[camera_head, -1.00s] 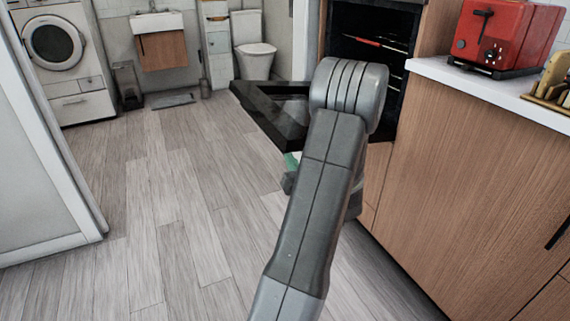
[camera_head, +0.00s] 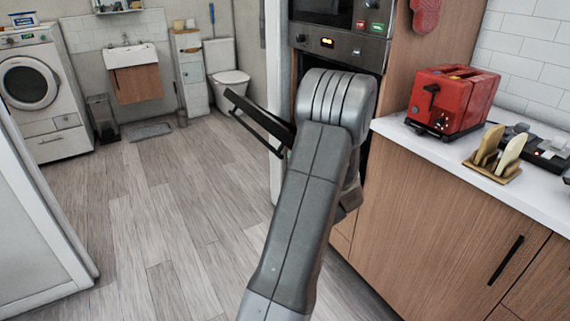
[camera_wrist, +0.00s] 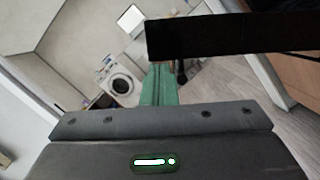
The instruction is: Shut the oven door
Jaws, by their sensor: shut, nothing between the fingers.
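The oven (camera_head: 340,46) is built into the tall wooden unit behind my arm, with a lit display on its control panel. Its black door (camera_head: 258,118) is partly open, tilted up and out to the left, with a handle bar along its outer side. My arm hides the hinge side and most of the oven opening. In the wrist view the door is most likely the dark slab (camera_wrist: 235,35) across the upper right. My gripper's green fingers (camera_wrist: 159,84) are together and empty, just below the slab's left end. Whether they touch it I cannot tell.
A wooden counter (camera_head: 440,220) stands right of my arm, with a red toaster (camera_head: 452,100) and a toast rack (camera_head: 495,155) on top. The wood floor (camera_head: 150,220) to the left is clear. A white panel edge (camera_head: 50,220) stands at far left.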

